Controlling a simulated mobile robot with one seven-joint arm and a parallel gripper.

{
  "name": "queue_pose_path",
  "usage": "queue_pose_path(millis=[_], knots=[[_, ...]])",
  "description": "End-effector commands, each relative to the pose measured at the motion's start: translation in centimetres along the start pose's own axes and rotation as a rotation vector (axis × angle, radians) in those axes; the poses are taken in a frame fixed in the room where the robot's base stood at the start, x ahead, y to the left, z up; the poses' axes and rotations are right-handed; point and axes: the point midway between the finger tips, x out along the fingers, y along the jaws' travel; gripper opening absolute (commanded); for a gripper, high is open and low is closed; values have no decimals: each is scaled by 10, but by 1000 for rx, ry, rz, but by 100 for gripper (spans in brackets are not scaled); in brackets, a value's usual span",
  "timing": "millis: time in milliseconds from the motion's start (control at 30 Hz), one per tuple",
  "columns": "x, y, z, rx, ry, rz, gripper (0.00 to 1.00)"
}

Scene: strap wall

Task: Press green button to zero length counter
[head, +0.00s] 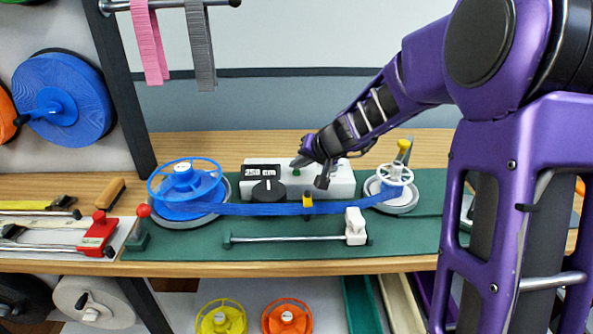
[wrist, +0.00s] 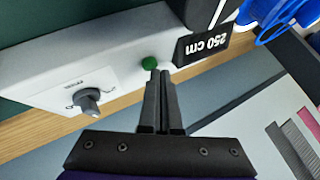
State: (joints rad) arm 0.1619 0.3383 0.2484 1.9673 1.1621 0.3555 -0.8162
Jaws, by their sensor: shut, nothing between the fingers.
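The green button (head: 296,173) is on the top of the white counter box (head: 342,184), right of its black display (head: 262,171), which reads 250 cm. In the wrist view the green button (wrist: 149,62) sits just beyond my fingertips, beside the upside-down 250 cm display (wrist: 203,45). My gripper (head: 299,163) is shut and empty, with its fingertips (wrist: 157,73) at the near edge of the button. I cannot tell whether they touch it. The fingers partly hide the button's near side.
A grey knob (wrist: 88,100) is on the same box, to the left in the wrist view. A blue strap spool (head: 185,190) stands left, its strap (head: 265,209) running to a white reel (head: 394,188) at right. A metal rod (head: 285,238) lies in front.

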Motion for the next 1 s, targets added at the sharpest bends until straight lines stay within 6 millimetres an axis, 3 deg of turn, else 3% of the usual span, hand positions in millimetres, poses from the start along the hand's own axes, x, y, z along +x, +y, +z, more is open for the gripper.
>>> queue_pose_path(millis=[1000], knots=[[-2,-2,-1,0,0,0,0]])
